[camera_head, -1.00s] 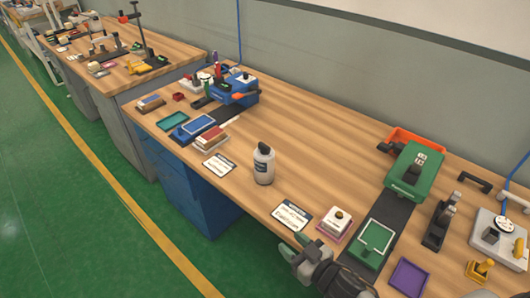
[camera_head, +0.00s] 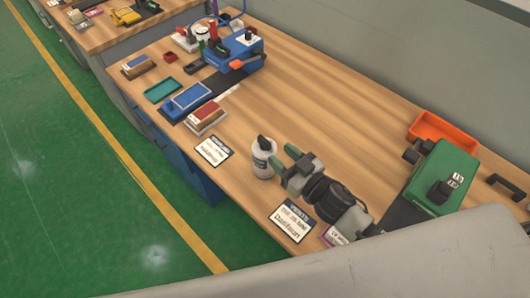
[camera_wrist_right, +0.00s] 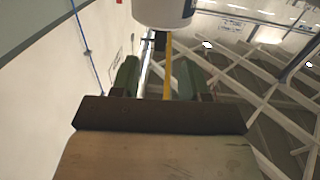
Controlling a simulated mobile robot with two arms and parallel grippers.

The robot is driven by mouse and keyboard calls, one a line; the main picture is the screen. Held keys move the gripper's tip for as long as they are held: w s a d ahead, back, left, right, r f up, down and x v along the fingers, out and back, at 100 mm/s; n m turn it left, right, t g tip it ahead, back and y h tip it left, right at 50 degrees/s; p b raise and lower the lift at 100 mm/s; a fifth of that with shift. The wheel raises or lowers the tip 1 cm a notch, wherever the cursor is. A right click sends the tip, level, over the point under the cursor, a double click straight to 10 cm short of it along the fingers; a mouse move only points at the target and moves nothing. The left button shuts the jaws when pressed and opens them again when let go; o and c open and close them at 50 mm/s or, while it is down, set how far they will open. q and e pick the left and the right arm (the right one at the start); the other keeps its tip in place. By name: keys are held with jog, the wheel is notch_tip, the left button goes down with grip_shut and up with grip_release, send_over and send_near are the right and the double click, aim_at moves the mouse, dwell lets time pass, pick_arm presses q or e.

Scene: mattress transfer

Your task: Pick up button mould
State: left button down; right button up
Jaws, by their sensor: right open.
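I cannot tell which thing is the button mould. A purple-edged piece (camera_head: 334,237) shows partly at the front of the workbench, mostly hidden behind my right arm. My right gripper (camera_head: 284,158) is open and empty, with its green fingertips close to the right side of a white bottle (camera_head: 263,162) with a dark cap. In the right wrist view the open fingers (camera_wrist_right: 159,78) show with the white bottle (camera_wrist_right: 162,12) ahead of them at the top edge. I cannot tell whether they touch it. My left gripper is not in view.
On the wooden workbench (camera_head: 330,110) stand a green device (camera_head: 437,178), an orange tray (camera_head: 443,130), a blue device (camera_head: 232,55), a blue pad (camera_head: 190,98) and label cards (camera_head: 214,151). The bench's middle is clear. My grey arm link covers the lower right.

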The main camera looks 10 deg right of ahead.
aim_at(270, 146)
jog(key=p+x, duration=0.1)
jog(key=x, duration=0.5)
jog(key=shift+w+f, duration=0.1)
jog(key=shift+w+a+f+p, duration=0.1)
jog(key=shift+w+a+p, duration=0.2)
jog(key=shift+w, duration=0.15)
jog(key=shift+d, duration=0.1)
jog(key=shift+c, duration=0.7)
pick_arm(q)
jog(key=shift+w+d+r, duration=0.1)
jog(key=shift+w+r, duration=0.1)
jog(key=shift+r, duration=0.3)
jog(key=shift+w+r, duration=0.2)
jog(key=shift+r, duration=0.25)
pick_arm(e)
grip_shut()
